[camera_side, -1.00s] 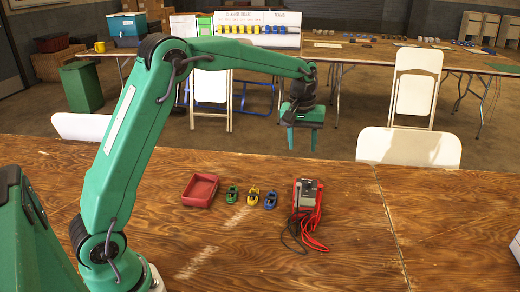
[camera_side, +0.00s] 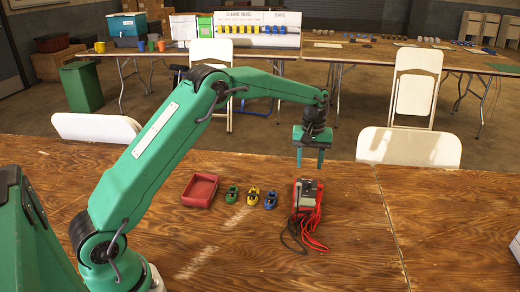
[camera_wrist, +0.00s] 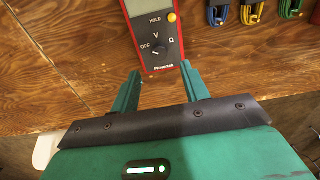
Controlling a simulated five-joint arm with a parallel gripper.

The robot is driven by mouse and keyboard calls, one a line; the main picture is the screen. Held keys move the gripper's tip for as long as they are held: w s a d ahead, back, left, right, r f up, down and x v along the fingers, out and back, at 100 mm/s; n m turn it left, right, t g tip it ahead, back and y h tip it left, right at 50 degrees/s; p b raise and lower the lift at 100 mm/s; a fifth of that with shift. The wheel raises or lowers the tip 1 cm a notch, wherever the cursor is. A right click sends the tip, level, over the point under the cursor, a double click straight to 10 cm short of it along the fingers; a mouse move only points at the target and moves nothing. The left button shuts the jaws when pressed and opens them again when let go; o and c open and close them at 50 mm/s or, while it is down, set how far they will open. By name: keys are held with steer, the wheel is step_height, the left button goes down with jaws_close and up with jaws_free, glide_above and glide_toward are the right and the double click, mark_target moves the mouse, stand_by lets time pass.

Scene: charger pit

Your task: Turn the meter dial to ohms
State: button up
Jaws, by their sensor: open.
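The red-cased meter (camera_side: 309,195) lies on the wooden table with red and black leads around it. In the wrist view the meter (camera_wrist: 153,30) shows a screen, a yellow HOLD button and the marks OFF, V and Ω. Its dark dial (camera_wrist: 158,50) sits below the V; I cannot tell which mark it points to. My gripper (camera_side: 310,160) is open and empty, fingers down, above the table near the meter's far end. In the wrist view the fingertips (camera_wrist: 160,72) stand apart just below the meter's labelled end, one to each side.
Green (camera_side: 232,194), yellow (camera_side: 253,196) and blue (camera_side: 270,199) clips or small bundles lie left of the meter. A red tray (camera_side: 200,189) is farther left.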

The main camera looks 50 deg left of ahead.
mark_target(307, 182)
steer(key=shift+f, duration=3.35)
steer(key=c, duration=1)
